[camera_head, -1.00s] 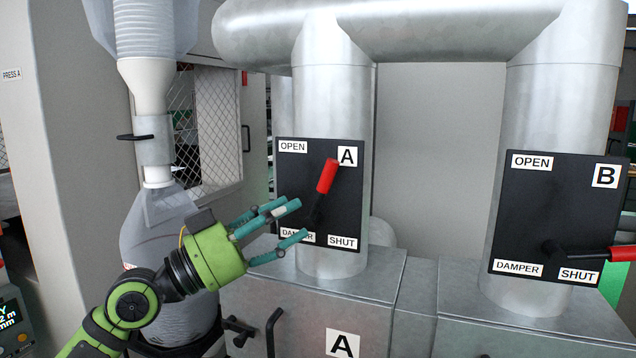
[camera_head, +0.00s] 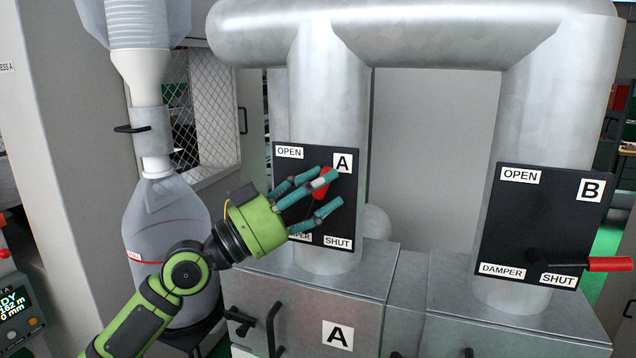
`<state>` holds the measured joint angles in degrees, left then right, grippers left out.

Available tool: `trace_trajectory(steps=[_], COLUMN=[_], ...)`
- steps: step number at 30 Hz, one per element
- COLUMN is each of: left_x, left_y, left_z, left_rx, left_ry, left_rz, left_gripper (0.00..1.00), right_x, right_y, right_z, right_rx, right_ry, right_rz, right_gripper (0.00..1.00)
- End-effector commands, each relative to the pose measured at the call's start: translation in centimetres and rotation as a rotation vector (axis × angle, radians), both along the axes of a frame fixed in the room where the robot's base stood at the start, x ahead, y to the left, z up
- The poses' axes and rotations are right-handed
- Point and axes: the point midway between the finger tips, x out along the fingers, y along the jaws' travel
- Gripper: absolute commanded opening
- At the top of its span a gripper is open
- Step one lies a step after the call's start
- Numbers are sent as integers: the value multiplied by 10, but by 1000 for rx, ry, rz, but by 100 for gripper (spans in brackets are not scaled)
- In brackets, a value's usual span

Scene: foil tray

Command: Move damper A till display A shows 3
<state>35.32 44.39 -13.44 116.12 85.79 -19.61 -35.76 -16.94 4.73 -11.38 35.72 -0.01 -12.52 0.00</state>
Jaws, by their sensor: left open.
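Damper A is a black plate (camera_head: 283,168) on the left steel duct, marked OPEN at top and SHUT at lower right. Its red-gripped lever (camera_head: 320,190) points up and slightly right, partly hidden by my fingers. My left gripper (camera_head: 332,191) is open, its teal fingers spread in front of the plate around or just before the red grip; I cannot tell whether they touch it. My right gripper is not in view. Display A cannot be made out; a cut-off screen (camera_head: 12,303) with partly legible text is at the left edge.
Damper B's plate (camera_head: 540,215) is on the right duct, its red lever (camera_head: 608,264) pointing right. A steel box marked A (camera_head: 300,300) stands below damper A. A grey panel fills the gap between the ducts.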

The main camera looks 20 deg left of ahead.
Motion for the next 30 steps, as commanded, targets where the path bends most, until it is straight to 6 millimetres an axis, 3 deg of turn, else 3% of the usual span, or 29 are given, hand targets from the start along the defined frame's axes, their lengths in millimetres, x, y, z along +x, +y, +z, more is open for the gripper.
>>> trace_trajectory(steps=[3,7,20,30], left_x=[0,0,-1,-1], left_y=[0,0,-2,-18], left_z=[0,0,-2,-9], left_rx=[0,1,47,271], left_ry=[0,-1,-5,-13], left_rz=[0,0,2,3], left_gripper=[54,2,0,0], right_x=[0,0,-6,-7], right_y=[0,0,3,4], right_z=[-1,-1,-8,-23], right_rx=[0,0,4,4], right_ry=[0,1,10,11], right_rz=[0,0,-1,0], right_gripper=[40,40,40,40])
